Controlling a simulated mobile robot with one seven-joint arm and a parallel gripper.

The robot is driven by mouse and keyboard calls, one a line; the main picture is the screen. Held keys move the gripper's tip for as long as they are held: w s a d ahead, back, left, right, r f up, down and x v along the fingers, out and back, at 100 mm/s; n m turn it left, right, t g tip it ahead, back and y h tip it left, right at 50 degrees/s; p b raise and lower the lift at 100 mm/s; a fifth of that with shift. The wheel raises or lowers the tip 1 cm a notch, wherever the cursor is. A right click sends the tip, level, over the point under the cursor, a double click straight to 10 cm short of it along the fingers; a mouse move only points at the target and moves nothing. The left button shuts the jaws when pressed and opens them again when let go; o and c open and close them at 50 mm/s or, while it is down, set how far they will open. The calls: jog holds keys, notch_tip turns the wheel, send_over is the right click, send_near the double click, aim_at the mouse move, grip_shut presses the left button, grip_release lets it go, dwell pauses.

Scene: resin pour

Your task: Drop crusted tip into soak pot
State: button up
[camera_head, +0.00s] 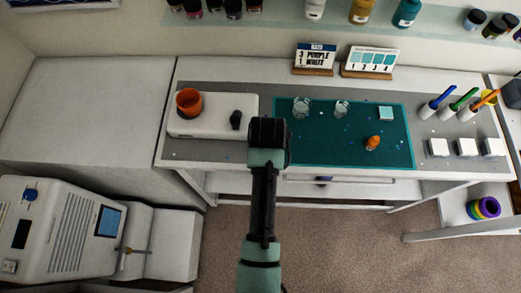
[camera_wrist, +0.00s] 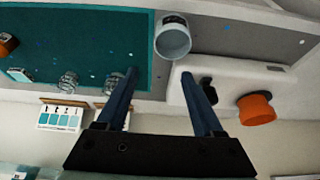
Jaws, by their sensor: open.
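My gripper (camera_head: 268,128) is over the front of the table, between the white slab and the teal mat. In the wrist view my gripper (camera_wrist: 159,73) is open, with nothing between its fingers. A pale grey cup (camera_wrist: 173,42) stands beyond the fingertips, apart from them; my arm hides it in the head view. An orange pot (camera_head: 188,103) stands on the left of the white slab; it also shows in the wrist view (camera_wrist: 256,109). A small orange piece (camera_head: 373,142) lies on the mat. I cannot tell which of these is the crusted tip or the soak pot.
The white slab (camera_head: 212,128) also carries a black knob-like part (camera_head: 236,120). Two clear cups (camera_head: 301,106) (camera_head: 341,107) and a pale teal block (camera_head: 386,113) stand on the teal mat (camera_head: 330,150). Pens and white blocks (camera_head: 438,147) are at the right. Cards stand behind.

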jog(key=b+v, duration=0.1)
jog(key=v, duration=1.1)
jog(key=shift+r+b, duration=0.35)
jog(key=w+r+t+b, duration=0.2)
jog(key=w+r+t, duration=0.35)
jog(key=r, duration=0.65)
jog(key=w+r+t+b, duration=0.1)
jog(key=w+r+t, duration=0.45)
jog(key=r, duration=0.65)
jog(key=s+r+t, duration=0.4)
jog(key=r, duration=0.5)
jog(key=s+r+t+b, duration=0.1)
jog(key=s+r+t, duration=0.3)
jog(key=r, duration=0.4)
jog(key=s+r+t+b, duration=0.1)
jog(key=s+r+t, duration=0.2)
jog(key=r, duration=0.6)
jog(key=shift+s+r+t, duration=0.35)
jog(key=shift+s+t, duration=0.05)
jog(key=shift+s, duration=0.45)
jog(key=shift+f, duration=0.15)
